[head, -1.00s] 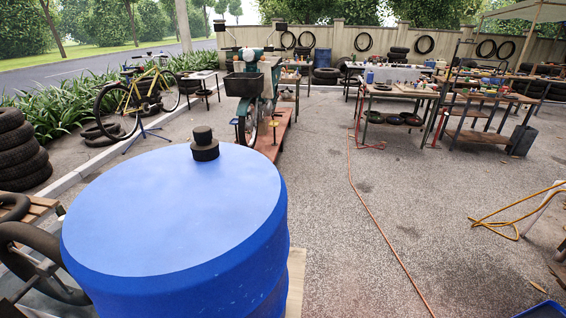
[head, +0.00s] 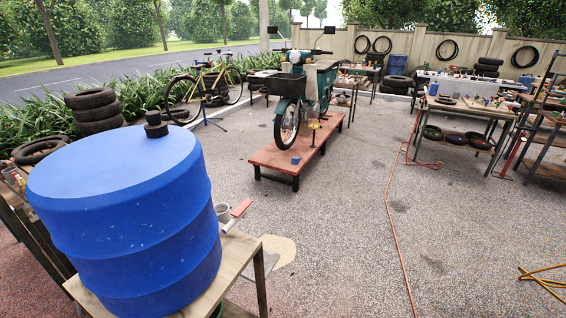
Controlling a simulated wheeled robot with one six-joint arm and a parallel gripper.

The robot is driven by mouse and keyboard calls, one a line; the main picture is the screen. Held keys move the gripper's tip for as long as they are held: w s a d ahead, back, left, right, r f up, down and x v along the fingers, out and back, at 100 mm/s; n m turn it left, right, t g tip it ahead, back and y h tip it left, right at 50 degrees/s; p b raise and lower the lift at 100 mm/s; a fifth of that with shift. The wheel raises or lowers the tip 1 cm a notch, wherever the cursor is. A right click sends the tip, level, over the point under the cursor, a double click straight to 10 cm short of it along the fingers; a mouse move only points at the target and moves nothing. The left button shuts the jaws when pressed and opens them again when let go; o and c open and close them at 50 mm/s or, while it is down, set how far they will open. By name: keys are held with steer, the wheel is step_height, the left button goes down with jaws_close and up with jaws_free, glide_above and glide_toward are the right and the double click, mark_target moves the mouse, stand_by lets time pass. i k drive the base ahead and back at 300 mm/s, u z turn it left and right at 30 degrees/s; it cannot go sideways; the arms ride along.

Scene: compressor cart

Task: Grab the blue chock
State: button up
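A small blue block (head: 295,160), which looks like the blue chock, sits on the near part of the low red platform (head: 265,157). It is small in the picture and its exact shape is hard to tell. It lies a little in front of the motorbike's front wheel (head: 287,127), apart from it as far as I can see. My gripper is not in view.
A large blue barrel (head: 125,225) on a wooden table (head: 240,245) fills the near left. A red hose (head: 392,220) runs along the ground. Workbenches (head: 455,105) stand at the right. The gravel between platform and hose is open.

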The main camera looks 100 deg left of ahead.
mark_target(295, 160)
steer(key=u, duration=2.9)
steer(key=i, duration=7.6)
steer(key=u, duration=4.4)
